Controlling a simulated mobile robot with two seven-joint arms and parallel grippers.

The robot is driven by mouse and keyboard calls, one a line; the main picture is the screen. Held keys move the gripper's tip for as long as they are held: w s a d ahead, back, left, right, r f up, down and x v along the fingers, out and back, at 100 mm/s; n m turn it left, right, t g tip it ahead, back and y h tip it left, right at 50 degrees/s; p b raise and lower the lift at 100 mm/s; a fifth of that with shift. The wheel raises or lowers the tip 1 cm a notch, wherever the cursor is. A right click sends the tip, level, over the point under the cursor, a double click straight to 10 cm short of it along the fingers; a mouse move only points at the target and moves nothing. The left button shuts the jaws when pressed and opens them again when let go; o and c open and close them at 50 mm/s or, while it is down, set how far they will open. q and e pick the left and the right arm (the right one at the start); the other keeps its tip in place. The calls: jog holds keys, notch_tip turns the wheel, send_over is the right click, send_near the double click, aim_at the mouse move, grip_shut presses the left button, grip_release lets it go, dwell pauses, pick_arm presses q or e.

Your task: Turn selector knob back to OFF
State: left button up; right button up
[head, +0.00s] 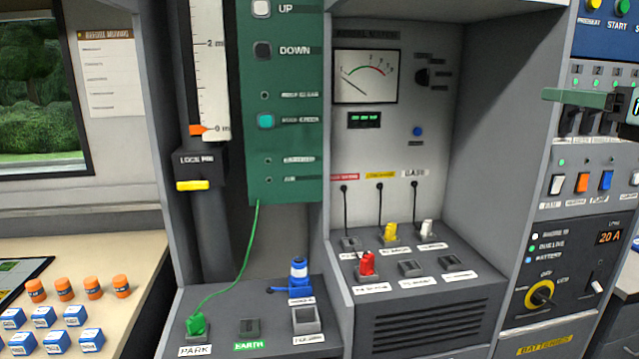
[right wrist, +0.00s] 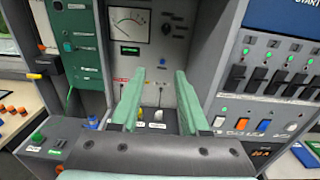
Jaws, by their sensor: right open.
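A small black knob (head: 423,77) with small labels is right of the meter. It also shows in the right wrist view (right wrist: 166,28). My right gripper (head: 580,98) is at the right edge of the head view, above the yellow-grip knob and apart from it. Its green fingers (right wrist: 158,78) are spread and empty. My left gripper is out of view.
A small display (head: 609,237) and a switch (head: 597,284) are near the yellow-grip knob. Coloured rocker switches (head: 582,182) are above. The deck at centre holds red (head: 367,265), yellow and white plugs. A green cable plug (head: 196,325) is at lower left.

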jog(key=w+a+f+m+g+y+p, duration=0.3)
jog(key=a+f+m+y+p, duration=0.25)
jog(key=a+f+y, duration=1.2)
jog(key=s+a+f+m+t+h+p, duration=0.1)
jog(key=s+f+m+h, duration=0.2)
jog(key=f+m+h, duration=0.6)
jog(key=s+a+f+m+t+h+p, duration=0.1)
jog(key=s+f+m+h, duration=0.35)
jog(key=f+m, duration=0.95)
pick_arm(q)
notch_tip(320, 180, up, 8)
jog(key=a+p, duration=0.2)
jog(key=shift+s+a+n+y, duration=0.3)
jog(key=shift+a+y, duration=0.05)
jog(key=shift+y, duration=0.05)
pick_arm(e)
jog(key=s+a+f+m+g+h, duration=0.1)
jog(key=s+f+m+g+h, duration=0.1)
jog(key=s+f, duration=0.6)
jog(key=s+a+f+m+g+h, duration=0.1)
jog(key=s+a+f+m+g, duration=0.1)
jog(key=s+f+m+g, duration=0.3)
jog(key=s+f, duration=0.4)
jog(key=f, duration=0.3)
jog(key=shift+s+g+h, duration=0.2)
jog(key=shift+g+h, duration=0.2)
jog(key=shift+a, duration=0.1)
